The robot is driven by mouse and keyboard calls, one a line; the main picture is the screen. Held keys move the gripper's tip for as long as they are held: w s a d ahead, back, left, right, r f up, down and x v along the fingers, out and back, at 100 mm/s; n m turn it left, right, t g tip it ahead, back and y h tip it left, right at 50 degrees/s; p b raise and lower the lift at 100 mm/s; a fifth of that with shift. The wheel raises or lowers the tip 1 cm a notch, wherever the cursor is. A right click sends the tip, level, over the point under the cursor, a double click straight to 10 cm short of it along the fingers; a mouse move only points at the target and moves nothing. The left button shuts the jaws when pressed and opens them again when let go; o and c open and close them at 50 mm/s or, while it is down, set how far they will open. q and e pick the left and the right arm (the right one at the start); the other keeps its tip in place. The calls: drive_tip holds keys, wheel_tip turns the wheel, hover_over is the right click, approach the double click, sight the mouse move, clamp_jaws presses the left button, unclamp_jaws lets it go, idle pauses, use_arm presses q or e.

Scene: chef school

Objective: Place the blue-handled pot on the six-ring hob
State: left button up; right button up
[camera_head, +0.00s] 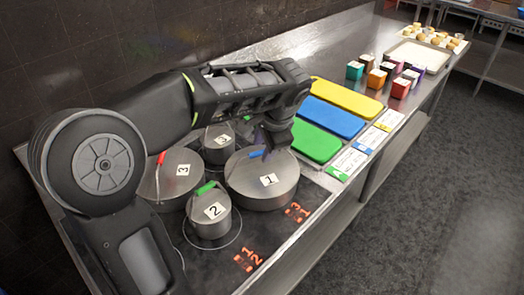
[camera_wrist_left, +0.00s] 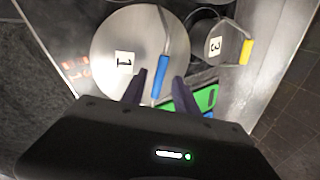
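The blue-handled pot (camera_head: 262,190) is a wide steel pot with a label 1. It stands upright on the dark hob surface (camera_head: 200,268), near the colored boards. My left gripper (camera_head: 270,150) reaches down over it from above, partly hiding its lid. In the left wrist view the pot (camera_wrist_left: 112,38) shows with its blue handle (camera_wrist_left: 161,76) between the two dark fingertips of the left gripper (camera_wrist_left: 158,80). The fingers are apart, with gaps beside the handle. My right gripper is in neither view.
Crowded close by are a red-handled pot (camera_head: 177,182), a green-handled pot (camera_head: 212,215) and a small pot (camera_head: 218,150). Green (camera_head: 313,143), blue (camera_head: 335,117) and yellow (camera_head: 345,97) boards lie to the right. Farther back are several colored boxes (camera_head: 377,78) and a tray (camera_head: 415,55).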

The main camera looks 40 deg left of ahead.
use_arm(q)
drive_tip(key=v, duration=0.9)
drive_tip(key=shift+d+r, duration=0.1)
drive_tip(key=shift+d, duration=0.05)
